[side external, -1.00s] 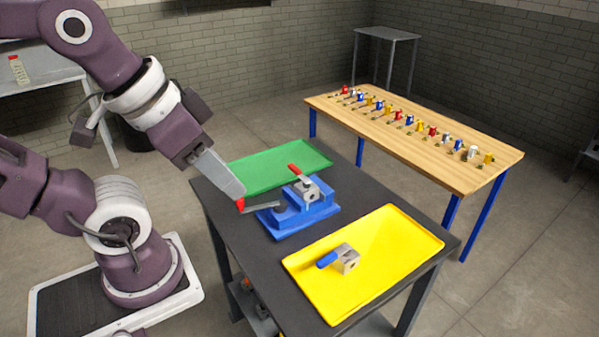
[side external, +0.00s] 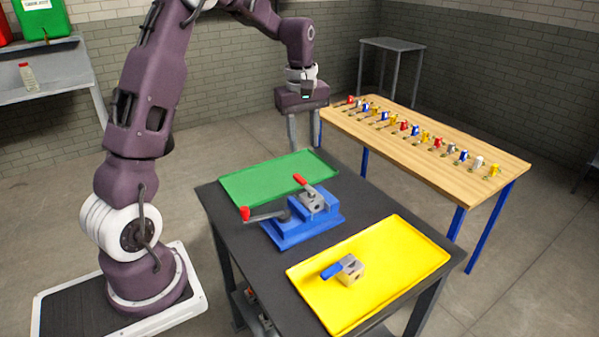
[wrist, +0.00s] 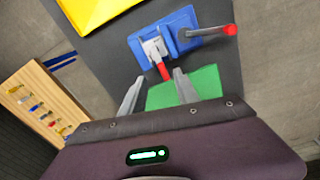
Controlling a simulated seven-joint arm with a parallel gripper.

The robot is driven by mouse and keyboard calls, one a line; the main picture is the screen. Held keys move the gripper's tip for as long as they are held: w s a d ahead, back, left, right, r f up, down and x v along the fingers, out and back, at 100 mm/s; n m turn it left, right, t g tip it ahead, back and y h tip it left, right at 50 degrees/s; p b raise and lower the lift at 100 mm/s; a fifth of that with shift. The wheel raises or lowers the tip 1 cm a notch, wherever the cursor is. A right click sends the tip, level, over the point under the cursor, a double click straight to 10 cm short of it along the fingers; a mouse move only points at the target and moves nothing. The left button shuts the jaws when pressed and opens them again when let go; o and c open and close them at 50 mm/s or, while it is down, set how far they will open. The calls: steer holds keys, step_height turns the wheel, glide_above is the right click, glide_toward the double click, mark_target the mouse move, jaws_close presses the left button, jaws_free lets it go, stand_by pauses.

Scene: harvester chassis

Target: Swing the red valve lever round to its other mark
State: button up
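The valve (side external: 313,202) is a grey metal block clamped in the blue vise (side external: 298,231). Its red lever (side external: 300,181) points back toward the green tray. In the wrist view the red lever (wrist: 164,71) points toward my gripper, its end showing between the two fingertips in the picture. My gripper (side external: 305,144) is open and empty, fingers down, raised above the far side of the table. Its spread fingers also show in the wrist view (wrist: 159,77). They look apart from the lever. I cannot make out the lever's marks.
The vise's handle has a red end (side external: 245,213) sticking out left. The green tray (side external: 262,182) lies behind the vise. The yellow tray (side external: 400,262) in front holds a blue-levered valve (side external: 350,270). A wooden bench (side external: 455,160) with several small valves stands at the right.

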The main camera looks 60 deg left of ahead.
steer(key=n, duration=0.2)
glide_above(299, 177)
steer(key=shift+g, duration=0.4)
step_height(299, 177, down, 5)
steer(key=shift+d, duration=0.1)
step_height(299, 177, down, 7)
steer(key=shift+f, duration=0.15)
steer(key=shift+c, duration=0.5)
jaws_close()
steer(key=shift+w, duration=0.1)
